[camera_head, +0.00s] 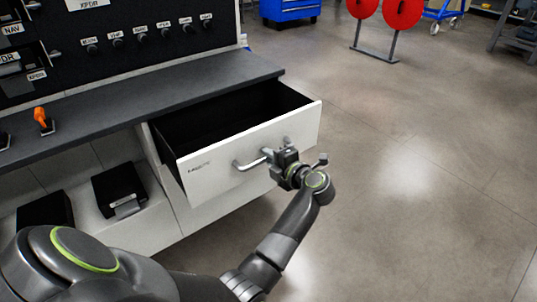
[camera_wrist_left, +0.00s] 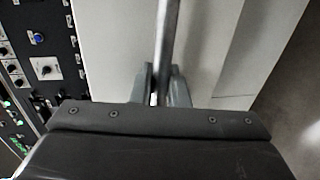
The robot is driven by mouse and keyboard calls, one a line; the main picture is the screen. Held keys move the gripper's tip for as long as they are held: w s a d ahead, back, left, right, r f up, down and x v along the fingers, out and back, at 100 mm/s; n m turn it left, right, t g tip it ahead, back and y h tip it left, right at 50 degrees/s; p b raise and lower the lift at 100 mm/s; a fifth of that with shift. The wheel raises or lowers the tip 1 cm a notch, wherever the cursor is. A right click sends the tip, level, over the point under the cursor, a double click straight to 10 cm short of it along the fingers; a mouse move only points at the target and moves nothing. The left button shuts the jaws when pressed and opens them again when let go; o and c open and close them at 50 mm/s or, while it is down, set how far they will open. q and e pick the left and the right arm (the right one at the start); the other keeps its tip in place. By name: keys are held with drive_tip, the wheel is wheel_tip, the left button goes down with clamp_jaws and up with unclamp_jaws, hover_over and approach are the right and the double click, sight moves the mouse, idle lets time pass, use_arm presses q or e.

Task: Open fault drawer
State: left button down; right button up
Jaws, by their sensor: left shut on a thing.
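The fault drawer (camera_head: 305,125) is pulled out well beyond the front of the bench. It has a white front with a small dark label and a dark interior, and I see nothing lying in the visible part. Its metal bar handle (camera_head: 247,165) is on the front face; in the left wrist view the handle (camera_wrist_left: 168,40) runs up between the fingers. My left gripper (camera_head: 279,157) is shut on the handle, and its fingers also show in the left wrist view (camera_wrist_left: 161,88). The gripper hides part of the handle. My right gripper is not in view.
The dark benchtop (camera_head: 130,105) lies above the drawer, with an orange-handled switch (camera_head: 41,117) on it. A black panel with knobs (camera_head: 130,40) stands behind. Black boxes (camera_head: 119,187) sit on a lower shelf. The floor (camera_head: 420,160) to the right is clear.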

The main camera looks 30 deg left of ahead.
use_arm(q)
drive_tip(key=shift+d, duration=0.1)
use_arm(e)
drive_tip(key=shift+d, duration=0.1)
use_arm(q)
drive_tip(key=c, duration=1.5)
unclamp_jaws()
